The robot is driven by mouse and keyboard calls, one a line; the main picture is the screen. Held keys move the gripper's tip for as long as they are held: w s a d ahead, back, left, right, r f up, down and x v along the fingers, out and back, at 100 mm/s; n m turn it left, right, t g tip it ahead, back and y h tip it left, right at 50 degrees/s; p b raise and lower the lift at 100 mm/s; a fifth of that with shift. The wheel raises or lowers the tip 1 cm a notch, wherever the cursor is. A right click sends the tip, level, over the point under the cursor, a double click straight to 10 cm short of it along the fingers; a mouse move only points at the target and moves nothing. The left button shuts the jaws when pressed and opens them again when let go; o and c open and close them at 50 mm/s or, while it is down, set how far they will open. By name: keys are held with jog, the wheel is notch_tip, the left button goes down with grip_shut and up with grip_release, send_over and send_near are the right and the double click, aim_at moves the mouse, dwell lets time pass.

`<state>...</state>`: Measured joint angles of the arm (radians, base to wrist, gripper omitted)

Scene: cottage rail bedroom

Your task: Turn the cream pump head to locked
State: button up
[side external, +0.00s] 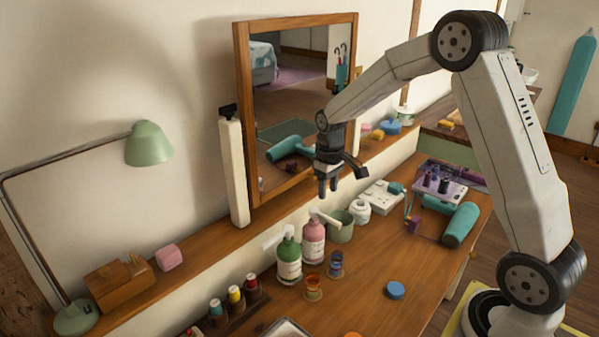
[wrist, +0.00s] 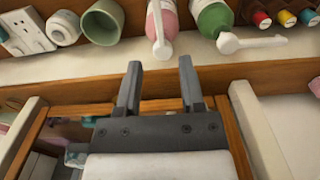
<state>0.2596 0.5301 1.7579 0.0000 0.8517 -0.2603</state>
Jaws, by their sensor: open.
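A pink bottle (side external: 313,246) and a green bottle (side external: 289,262) stand upright side by side on the desk. Each has a pale pump head: one on the pink bottle (side external: 325,217) and one on the green bottle (side external: 274,239). I cannot tell by colour which is the cream one. My gripper (side external: 328,190) is open and empty, above and apart from the pink bottle's pump. In the wrist view, the fingers (wrist: 160,62) lie below the pink bottle's pump (wrist: 161,48), whose spout points toward them. The green bottle's spout (wrist: 250,42) points right.
A green cup (side external: 341,226), a white jar (side external: 360,210) and small jars (side external: 314,287) stand close around the bottles. A wood-framed mirror (side external: 243,110) rises behind my gripper. A blue disc (side external: 396,290) lies on the otherwise fairly clear front desk (side external: 365,275).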

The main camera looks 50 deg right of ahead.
aim_at(326, 216)
jog(key=shift+f, duration=0.1)
jog(key=shift+f, duration=3.85)
grip_shut()
